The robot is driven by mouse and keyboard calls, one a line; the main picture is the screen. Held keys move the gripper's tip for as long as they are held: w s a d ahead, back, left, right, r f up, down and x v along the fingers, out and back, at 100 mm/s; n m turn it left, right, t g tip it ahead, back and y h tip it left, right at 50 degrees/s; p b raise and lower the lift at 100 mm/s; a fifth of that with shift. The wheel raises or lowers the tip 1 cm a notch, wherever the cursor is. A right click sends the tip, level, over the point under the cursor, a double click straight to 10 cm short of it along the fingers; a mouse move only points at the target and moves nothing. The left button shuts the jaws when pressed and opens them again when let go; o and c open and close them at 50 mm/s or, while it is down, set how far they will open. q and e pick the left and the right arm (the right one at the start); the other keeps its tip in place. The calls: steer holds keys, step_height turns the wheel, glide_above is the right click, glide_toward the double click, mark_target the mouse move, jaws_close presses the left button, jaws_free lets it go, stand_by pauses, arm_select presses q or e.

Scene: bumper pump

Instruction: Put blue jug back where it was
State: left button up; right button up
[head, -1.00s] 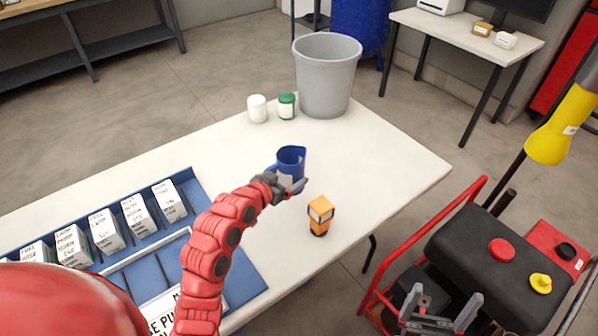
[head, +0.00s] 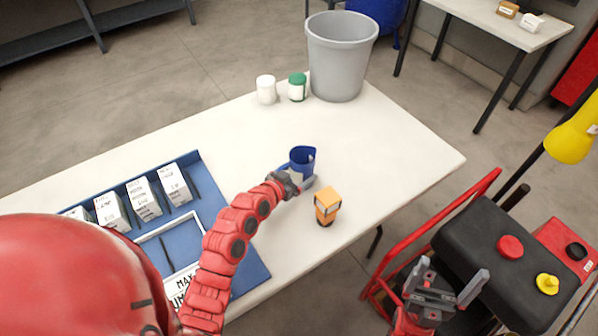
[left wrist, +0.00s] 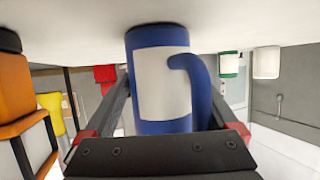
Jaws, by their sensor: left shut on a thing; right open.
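The blue jug (head: 302,158) stands on the white table (head: 390,150), near the middle of the head view. My left gripper (head: 294,182) is shut on the jug from its near side. In the left wrist view the jug (left wrist: 160,85), with a pale label and a blue handle, sits between the two fingers. That view appears upside down, with the jug's base at or very close to the table top. I cannot tell whether it touches. My right gripper (head: 448,290) is open and empty, low at the right, off the table.
An orange and black object (head: 327,206) stands close to the right of the jug. A grey bin (head: 340,60), a white jar (head: 266,90) and a green-lidded jar (head: 297,87) stand behind. A blue tray (head: 215,195) with white boxes lies left. A black cart (head: 480,235) is at right.

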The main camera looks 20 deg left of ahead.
arm_select(q)
steer(key=shift+f, duration=0.15)
steer(key=o, duration=1.3)
steer(key=shift+r, duration=0.25)
steer(key=shift+s+a, duration=0.1)
steer(key=shift+s, duration=0.05)
steer(key=b+v, duration=0.1)
steer(key=v, duration=1)
steer(key=shift+s+b, duration=0.3)
